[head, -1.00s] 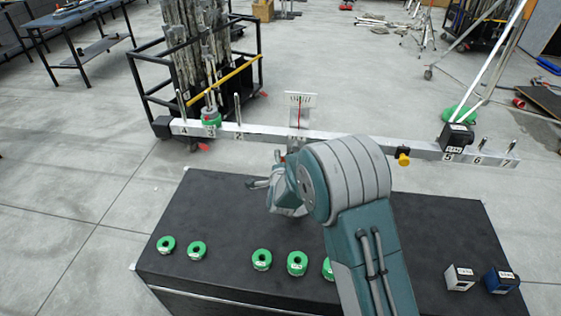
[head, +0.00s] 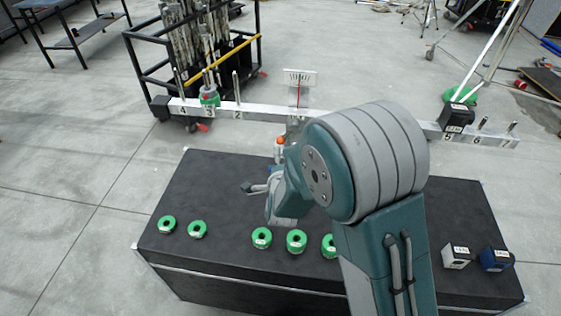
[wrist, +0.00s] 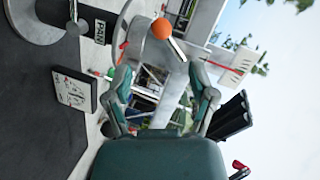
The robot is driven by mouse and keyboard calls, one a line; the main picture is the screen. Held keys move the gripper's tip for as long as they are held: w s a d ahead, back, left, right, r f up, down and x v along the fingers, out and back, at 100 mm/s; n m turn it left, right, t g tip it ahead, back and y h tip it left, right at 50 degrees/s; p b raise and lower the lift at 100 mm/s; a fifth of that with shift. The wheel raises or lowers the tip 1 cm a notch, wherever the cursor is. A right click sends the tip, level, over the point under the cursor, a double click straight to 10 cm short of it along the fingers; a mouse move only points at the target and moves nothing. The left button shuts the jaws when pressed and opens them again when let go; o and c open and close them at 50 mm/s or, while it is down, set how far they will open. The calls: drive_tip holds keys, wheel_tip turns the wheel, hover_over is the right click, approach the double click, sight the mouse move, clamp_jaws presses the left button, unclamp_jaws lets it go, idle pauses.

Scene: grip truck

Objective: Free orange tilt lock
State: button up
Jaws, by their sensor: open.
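In the head view my gripper (head: 256,189) hangs over the black bench top, in front of the beam and apart from the knob. Its far finger is hidden there.
The beam carries numbered pegs, a green ring (head: 209,96) at 3 and a black block (head: 457,117) at 5. Several green rings and two blocks lie on the black bench (head: 215,175). A wheeled rack (head: 150,60) stands behind the beam's left end.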

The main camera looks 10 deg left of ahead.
drive_tip(key=shift+s, duration=0.35)
